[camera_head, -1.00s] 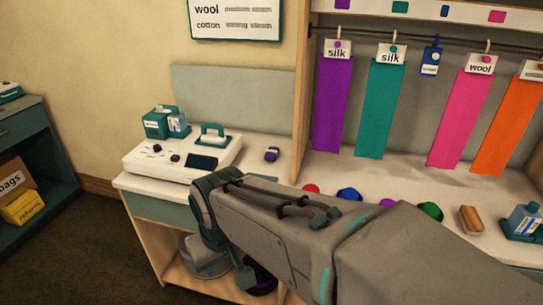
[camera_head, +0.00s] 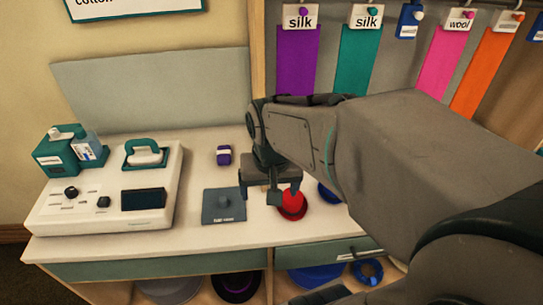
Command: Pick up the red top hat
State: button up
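The small red top hat (camera_head: 292,207) stands on the white counter, its brim resting on the surface. My gripper (camera_head: 259,196) hangs over the counter just left of the hat, pointing down. Its two fingers are apart with nothing seen between them. The right finger overlaps the hat's left edge in the picture; I cannot tell whether they touch.
A blue hat (camera_head: 328,192) sits close to the right of the red one, partly behind my arm. A dark square plate (camera_head: 223,206) and a purple item (camera_head: 224,156) lie to the left. A white control console (camera_head: 105,195) fills the counter's left end.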

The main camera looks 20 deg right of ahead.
jog(key=w+d+f+m+g+p, duration=0.2)
jog(key=w+d+f+m+p, duration=0.1)
jog(key=w+d+m, duration=0.55)
send_near(292, 202)
jog(key=f, duration=0.1)
jog(key=w+f, duration=0.1)
jog(key=f, duration=0.3)
jog(key=shift+w+d+f, duration=0.1)
jog(key=shift+w+d, duration=0.15)
jog(key=shift+w, duration=0.1)
jog(key=f, duration=0.2)
jog(key=d+f, duration=0.1)
jog(key=f, duration=0.1)
jog(key=shift+w+f, duration=0.1)
jog(key=shift+f, duration=0.5)
jog(key=c, duration=1)
